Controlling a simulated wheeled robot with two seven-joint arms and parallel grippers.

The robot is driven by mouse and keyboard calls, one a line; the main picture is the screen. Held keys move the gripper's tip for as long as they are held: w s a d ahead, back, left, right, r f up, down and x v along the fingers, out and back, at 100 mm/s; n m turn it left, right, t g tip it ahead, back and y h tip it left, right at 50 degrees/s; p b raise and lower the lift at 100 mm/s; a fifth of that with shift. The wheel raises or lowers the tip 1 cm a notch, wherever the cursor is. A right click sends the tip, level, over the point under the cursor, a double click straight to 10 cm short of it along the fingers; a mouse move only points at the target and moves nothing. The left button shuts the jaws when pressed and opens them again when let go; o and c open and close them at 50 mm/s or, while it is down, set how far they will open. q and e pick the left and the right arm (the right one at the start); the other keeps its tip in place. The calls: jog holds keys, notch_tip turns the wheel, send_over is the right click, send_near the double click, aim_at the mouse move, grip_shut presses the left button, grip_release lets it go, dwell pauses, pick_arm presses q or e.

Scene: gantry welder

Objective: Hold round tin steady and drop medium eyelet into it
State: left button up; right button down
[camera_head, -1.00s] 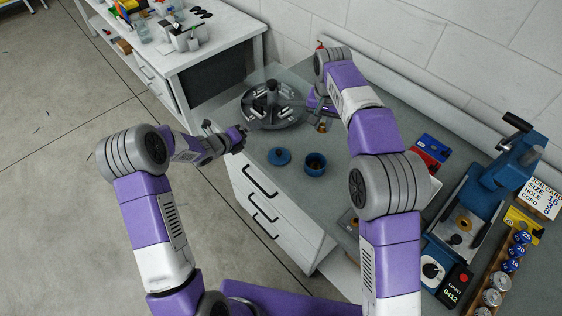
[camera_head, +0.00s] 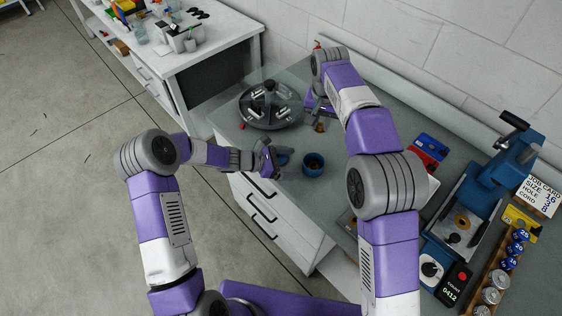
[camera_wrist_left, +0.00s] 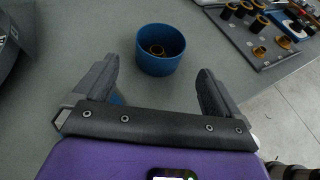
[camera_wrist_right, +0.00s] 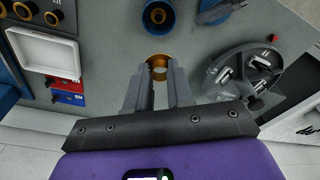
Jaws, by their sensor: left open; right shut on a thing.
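The round tin (camera_head: 313,168) is a small open blue cup standing on the grey bench. In the right wrist view the tin (camera_wrist_right: 158,14) lies beyond the held eyelet.
A blue lid (camera_head: 283,160) lies partly hidden by my left gripper. A dark round carousel (camera_head: 269,105) stands behind.

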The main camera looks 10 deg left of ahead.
aim_at(311, 164)
pick_arm(q)
jog(key=x, duration=0.8)
jog(key=c, duration=1.1)
jog(key=shift+o, duration=0.2)
pick_arm(e)
notch_tip(311, 164, down, 11)
dwell(0.5)
jog(key=shift+r, duration=0.1)
jog(key=c, duration=0.9)
grip_release()
